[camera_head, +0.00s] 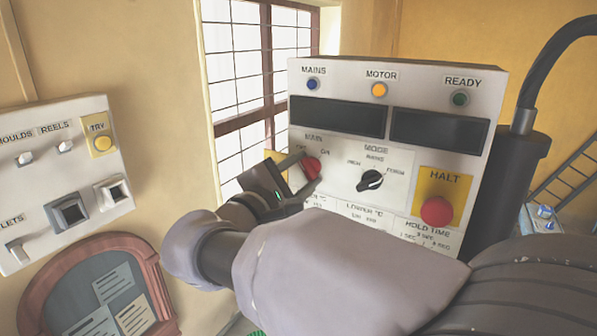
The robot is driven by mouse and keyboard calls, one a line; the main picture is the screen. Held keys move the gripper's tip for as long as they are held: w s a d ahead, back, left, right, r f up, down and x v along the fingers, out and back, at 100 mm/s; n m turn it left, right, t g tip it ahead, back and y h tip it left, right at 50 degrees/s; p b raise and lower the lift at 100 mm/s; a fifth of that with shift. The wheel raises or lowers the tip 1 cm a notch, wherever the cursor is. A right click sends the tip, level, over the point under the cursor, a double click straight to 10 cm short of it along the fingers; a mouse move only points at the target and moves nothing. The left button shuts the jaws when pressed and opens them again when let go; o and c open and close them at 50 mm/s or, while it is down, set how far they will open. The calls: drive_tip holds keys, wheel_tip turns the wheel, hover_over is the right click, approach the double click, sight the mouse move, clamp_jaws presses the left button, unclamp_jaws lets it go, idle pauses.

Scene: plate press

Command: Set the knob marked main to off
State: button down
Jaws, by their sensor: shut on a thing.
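The red knob marked MAIN (311,168) sits at the left of the control panel (400,148), below the dark displays. My gripper (304,172) is shut on this knob, with one finger above it and one to its lower right. The labels above the knob read OFF and ON, partly covered by a finger. Which way the knob points cannot be told. The MAINS lamp (313,84) is blue, the MOTOR lamp (379,90) is orange, and the READY lamp (460,99) is dark green.
The black MODE knob (371,180) is right of MAIN. The red HALT button (437,210) is at the panel's lower right. A switch box (72,185) hangs on the left wall, above a red-framed board (105,285). A barred window (255,80) is behind.

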idle(0.3)
drive_tip(key=c, duration=0.8)
unclamp_jaws()
drive_tip(key=b+v, duration=0.1)
drive_tip(key=v, duration=1.6)
drive_tip(key=shift+s+a, duration=0.1)
drive_tip(key=shift+s, duration=0.15)
